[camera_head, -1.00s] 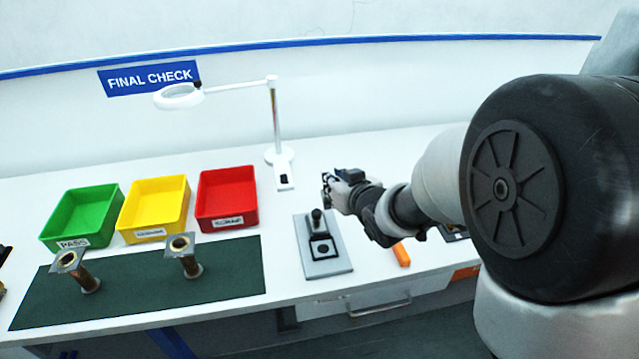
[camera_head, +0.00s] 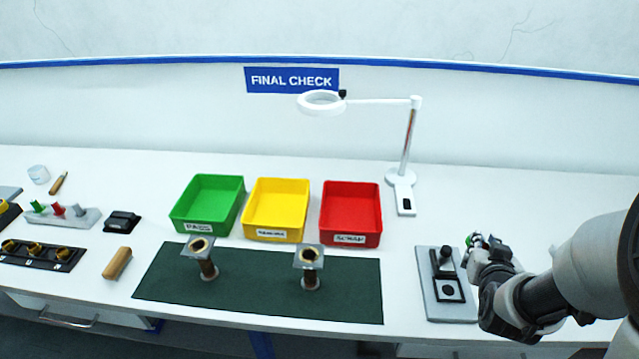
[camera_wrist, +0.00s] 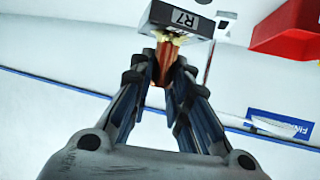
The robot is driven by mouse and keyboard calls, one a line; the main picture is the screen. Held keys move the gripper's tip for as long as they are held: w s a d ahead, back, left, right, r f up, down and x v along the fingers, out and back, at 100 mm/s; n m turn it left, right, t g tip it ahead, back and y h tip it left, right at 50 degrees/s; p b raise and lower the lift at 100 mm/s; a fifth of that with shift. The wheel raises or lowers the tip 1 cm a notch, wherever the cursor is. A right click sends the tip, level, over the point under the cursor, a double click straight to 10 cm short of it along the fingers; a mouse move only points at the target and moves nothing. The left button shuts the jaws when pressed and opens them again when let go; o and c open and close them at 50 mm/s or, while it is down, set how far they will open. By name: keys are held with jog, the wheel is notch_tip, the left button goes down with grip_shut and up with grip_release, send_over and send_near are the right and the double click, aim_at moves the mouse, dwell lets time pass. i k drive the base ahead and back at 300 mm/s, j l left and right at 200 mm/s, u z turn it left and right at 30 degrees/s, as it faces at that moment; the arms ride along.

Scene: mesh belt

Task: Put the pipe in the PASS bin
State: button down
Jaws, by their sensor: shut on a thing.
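My gripper (camera_wrist: 166,75) is shut on a copper-coloured pipe (camera_wrist: 166,56) in the wrist view. A grey square flange marked R7 (camera_wrist: 182,21) is at the pipe's far end. In the head view my gripper (camera_head: 474,243) is at the right, beside the grey gauge stand; the held pipe cannot be made out clearly there. The green PASS bin (camera_head: 178,220) stands left of the yellow bin (camera_head: 249,222) and looks empty. My gripper is far to its right. Two other flanged pipes, the left one (camera_head: 208,268) and the right one (camera_head: 310,272), stand upright on the dark green mat.
The red bin (camera_head: 325,225) stands right of the yellow one. A white ring lamp (camera_head: 409,150) rises behind the gauge stand (camera_head: 433,300). The green mat (camera_head: 250,300) lies before the bins. A wooden-coloured block (camera_head: 117,263) and a black rack (camera_head: 50,258) lie left.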

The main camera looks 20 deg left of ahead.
aim_at(205, 210)
jog(key=j+z, duration=0.1)
jog(key=j, duration=1.7)
jog(key=j+z, duration=0.1)
jog(key=j, duration=1.65)
jog(key=k, duration=0.05)
